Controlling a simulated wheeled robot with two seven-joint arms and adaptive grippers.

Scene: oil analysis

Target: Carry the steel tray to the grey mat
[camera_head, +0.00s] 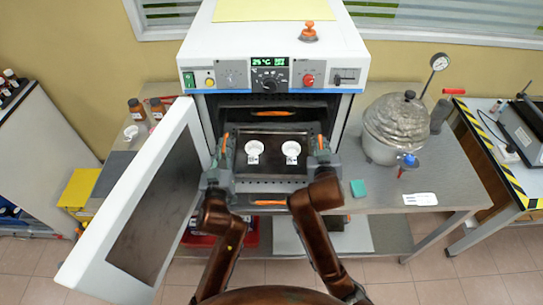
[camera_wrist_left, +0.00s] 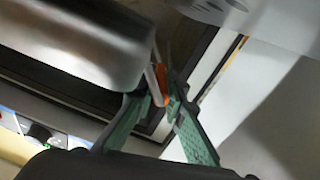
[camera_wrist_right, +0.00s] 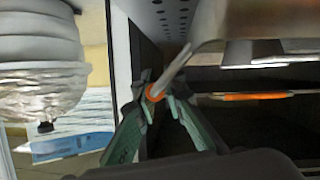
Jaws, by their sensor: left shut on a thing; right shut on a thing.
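The steel tray (camera_head: 272,168) is level in the mouth of the open oven and carries two white cups (camera_head: 254,151), (camera_head: 291,152). My left gripper (camera_head: 224,150) is shut on the tray's left handle, whose orange part shows between the fingers in the left wrist view (camera_wrist_left: 161,95). My right gripper (camera_head: 320,150) is shut on the right handle; its fingers close around the orange part in the right wrist view (camera_wrist_right: 157,95). A dark grey patch left of the oven, partly behind the door, looks like the grey mat (camera_head: 113,172).
The white oven (camera_head: 345,35) has its door (camera_head: 130,215) swung wide open at left, beside my left arm. A silver domed vessel (camera_head: 395,125) with a gauge stands at right. A green block (camera_head: 358,188) and white card (camera_head: 420,199) lie on the steel bench (camera_head: 450,185).

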